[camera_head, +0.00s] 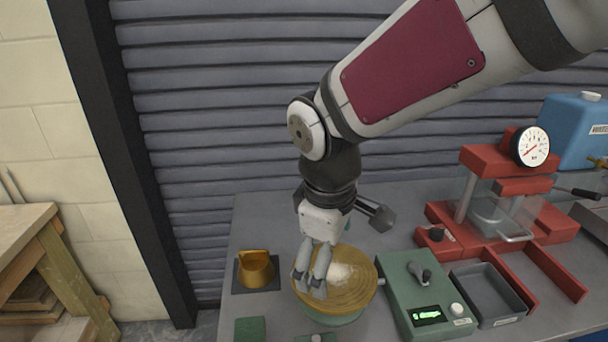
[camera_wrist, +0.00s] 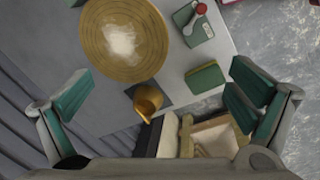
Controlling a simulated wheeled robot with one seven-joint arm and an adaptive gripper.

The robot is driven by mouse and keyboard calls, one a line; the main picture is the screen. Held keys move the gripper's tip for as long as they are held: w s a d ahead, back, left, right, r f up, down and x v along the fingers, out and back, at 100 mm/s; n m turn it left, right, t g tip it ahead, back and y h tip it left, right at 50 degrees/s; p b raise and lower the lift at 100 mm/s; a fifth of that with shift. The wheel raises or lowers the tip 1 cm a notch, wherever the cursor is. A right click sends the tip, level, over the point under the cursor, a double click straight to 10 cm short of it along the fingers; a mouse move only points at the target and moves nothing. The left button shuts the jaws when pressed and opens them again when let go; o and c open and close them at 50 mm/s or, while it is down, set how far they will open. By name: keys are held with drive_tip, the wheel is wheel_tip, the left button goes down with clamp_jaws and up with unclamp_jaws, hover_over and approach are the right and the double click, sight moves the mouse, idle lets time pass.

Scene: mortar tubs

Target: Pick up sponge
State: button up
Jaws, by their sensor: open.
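A small green block, which looks like the sponge (camera_head: 250,328), lies on the grey table near its front left corner, cut off by the frame's lower edge in the head view. In the wrist view the sponge (camera_wrist: 205,78) shows whole, lying flat near the table edge, just left of the right finger in the picture. My gripper (camera_head: 310,286) points down over the round ochre disc (camera_head: 362,292), to the right of and behind the sponge. In the wrist view my gripper (camera_wrist: 160,72) has its two teal-padded fingers wide apart with nothing between them.
An ochre cup (camera_head: 255,270) stands on a dark square behind the sponge. A green device with a display (camera_head: 430,295), a grey tray (camera_head: 487,292) and a red press (camera_head: 480,215) stand right. Another green box with a lever (camera_wrist: 193,24) is near the sponge.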

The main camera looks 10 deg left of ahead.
drive_tip(key=a+f+n+g, duration=0.1)
drive_tip(key=a+f+n, duration=0.35)
drive_tip(key=a, duration=0.35)
drive_tip(key=n+g+p, duration=0.1)
drive_tip(key=n, duration=0.1)
hover_over(249, 337)
drive_tip(key=shift+y, duration=0.3)
wheel_tip(249, 337, down, 13)
drive_tip(key=shift+s+r, duration=0.1)
drive_tip(key=shift+r, duration=0.1)
drive_tip(key=shift+f+p, duration=0.5)
drive_tip(key=shift+f, duration=2.5)
drive_tip(key=c, duration=0.7)
